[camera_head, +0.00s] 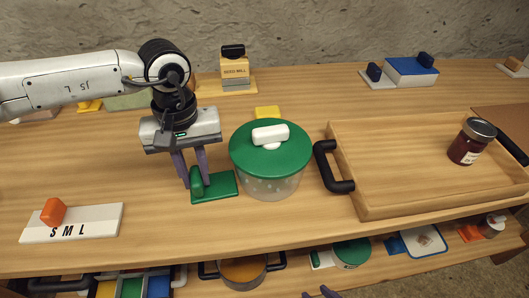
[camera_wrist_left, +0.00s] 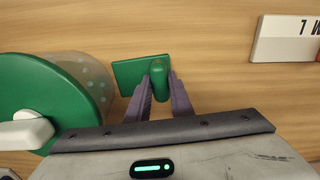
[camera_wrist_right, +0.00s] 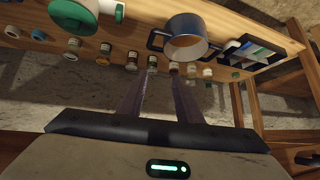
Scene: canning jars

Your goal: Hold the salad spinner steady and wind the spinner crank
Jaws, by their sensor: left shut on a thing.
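The salad spinner has a clear bowl (camera_head: 270,187) under a green lid (camera_head: 290,160), with a white crank (camera_head: 271,134) on top. The lid (camera_wrist_left: 60,85) and white crank (camera_wrist_left: 25,130) also show in the left wrist view. A green plate (camera_head: 222,187) with an upright green handle (camera_head: 196,181) is beside the bowl on its left. My left gripper (camera_head: 195,172) points down and is shut on this handle (camera_wrist_left: 158,80). My right gripper (camera_wrist_right: 162,76) is open and empty, low in front of the lower shelf; only its purple fingertips (camera_head: 322,293) show in the head view.
A wooden tray (camera_head: 400,203) with black handles stands right of the spinner, holding a dark red jar (camera_head: 472,143). A white S M L board (camera_head: 85,222) lies at the left. A lower shelf holds a pot (camera_wrist_right: 185,45) and several jars.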

